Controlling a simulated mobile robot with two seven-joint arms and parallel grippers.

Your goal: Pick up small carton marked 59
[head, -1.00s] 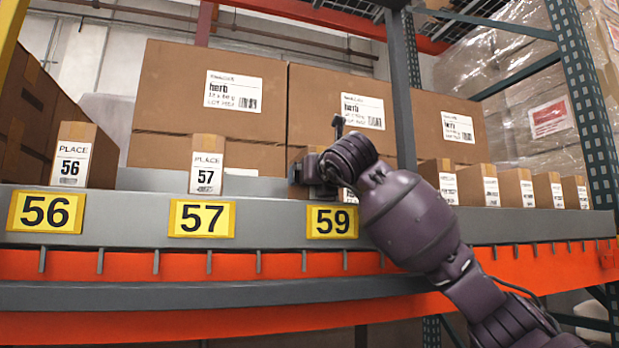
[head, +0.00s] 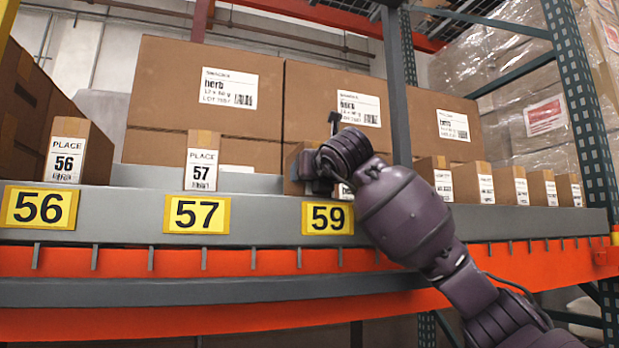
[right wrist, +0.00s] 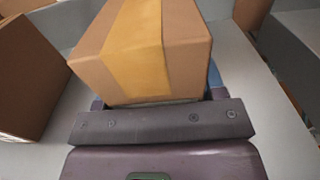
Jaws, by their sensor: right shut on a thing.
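I cannot tell whether the carton is clear of the shelf. My left gripper is not in view.
Cartons marked 56 (head: 97,158) and 57 (head: 203,140) stand on the grey shelf edge (head: 250,213) to the left. Several small cartons (head: 508,186) line up to the right. Large herb boxes (head: 190,90) stand behind. A grey upright (head: 399,90) rises just right of the gripper.

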